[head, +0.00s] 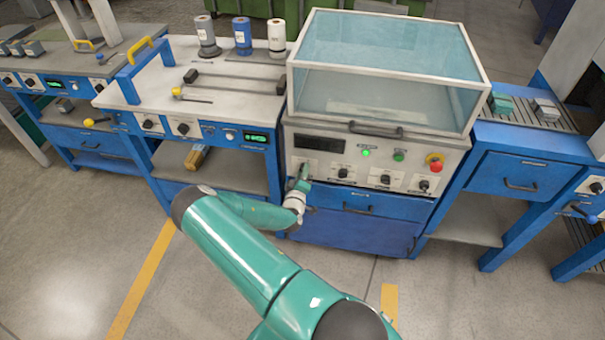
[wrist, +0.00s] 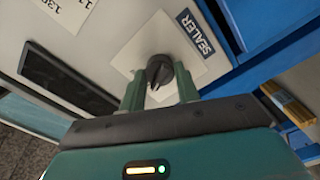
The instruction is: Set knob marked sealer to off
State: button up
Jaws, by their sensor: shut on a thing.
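The knob marked sealer (wrist: 158,70) is a round black knob on a pale plate in the wrist view, with the dark-blue SEALER label (wrist: 195,32) beside it. My gripper (wrist: 160,90) has its two green fingers on either side of the knob, shut on it. In the head view my gripper (head: 302,176) is at the left end of the white control panel, below the dark display, and hides the knob there. Position marks around the knob are too small or hidden to read.
The panel (head: 325,165) sits under a glass-covered case (head: 385,75). It also carries several other black knobs, a green lamp (head: 366,153) and a red stop button (head: 434,158). Blue drawers (head: 345,200) lie below. A bench (head: 165,105) stands left, a roller line right.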

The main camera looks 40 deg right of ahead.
jog(key=shift+n, duration=0.6)
jog(key=o, duration=1)
jog(key=shift+a, duration=0.1)
jog(key=v, duration=1.3)
jog(key=shift+s+a, duration=0.25)
